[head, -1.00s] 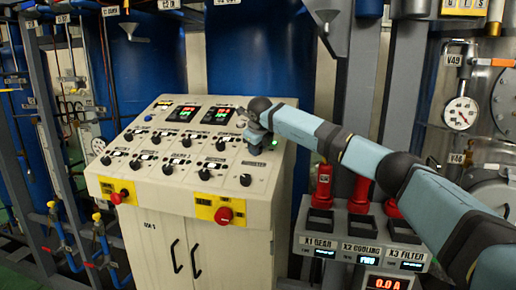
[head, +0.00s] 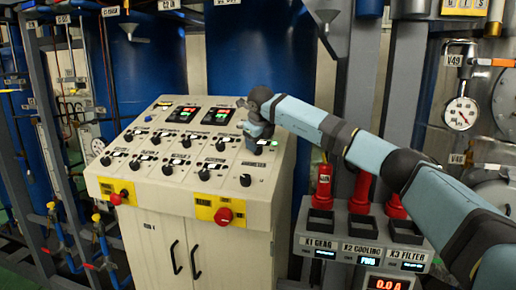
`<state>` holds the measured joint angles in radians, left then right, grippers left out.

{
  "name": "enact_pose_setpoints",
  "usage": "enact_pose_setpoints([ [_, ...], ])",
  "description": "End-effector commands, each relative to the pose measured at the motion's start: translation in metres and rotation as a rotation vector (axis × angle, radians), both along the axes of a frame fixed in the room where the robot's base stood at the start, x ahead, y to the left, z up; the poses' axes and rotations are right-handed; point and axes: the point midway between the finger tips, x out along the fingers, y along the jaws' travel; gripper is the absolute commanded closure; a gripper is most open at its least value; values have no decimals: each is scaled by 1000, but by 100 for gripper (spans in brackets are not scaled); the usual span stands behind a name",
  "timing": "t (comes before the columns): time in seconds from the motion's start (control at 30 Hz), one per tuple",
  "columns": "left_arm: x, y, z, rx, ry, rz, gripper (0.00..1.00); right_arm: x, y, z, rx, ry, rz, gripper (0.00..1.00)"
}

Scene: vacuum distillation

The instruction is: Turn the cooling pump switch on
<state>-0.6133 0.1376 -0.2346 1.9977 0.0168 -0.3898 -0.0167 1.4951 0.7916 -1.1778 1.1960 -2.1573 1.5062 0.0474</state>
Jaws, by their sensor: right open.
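The control console (head: 110,180) has a sloped cream panel with several black rotary switches in rows, each with a small label. The labels are too small to read, so I cannot tell which one is the cooling pump switch. My right gripper (head: 243,122) is over the upper right part of the panel, with its wrist beside the end of the upper row. Its fingers point left and are small in the picture; the jaws are open and hold nothing. Whether it touches a switch cannot be told. My left gripper is not in view.
Two red emergency buttons on yellow plates, one at the right (head: 224,215), sit on the console's front edge. Right of it stands a unit (head: 357,233) labelled X1 gear, X2 cooling and X3 filter, below my right arm. Blue tanks (head: 262,62) stand behind.

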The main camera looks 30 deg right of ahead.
Motion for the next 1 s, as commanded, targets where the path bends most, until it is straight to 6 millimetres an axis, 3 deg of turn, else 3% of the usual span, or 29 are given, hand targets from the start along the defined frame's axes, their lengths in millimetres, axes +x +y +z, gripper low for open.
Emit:
enact_pose_setpoints([
  [0.2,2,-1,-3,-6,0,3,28,-23,13,45,-1,-4,1,38],
  [0.4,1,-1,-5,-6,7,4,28,-39,22,74,0,-2,1,38],
  [0.6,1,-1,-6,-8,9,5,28,-45,25,87,0,-1,0,38],
  [1.0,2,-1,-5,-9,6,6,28,-45,26,87,0,0,0,38],
])
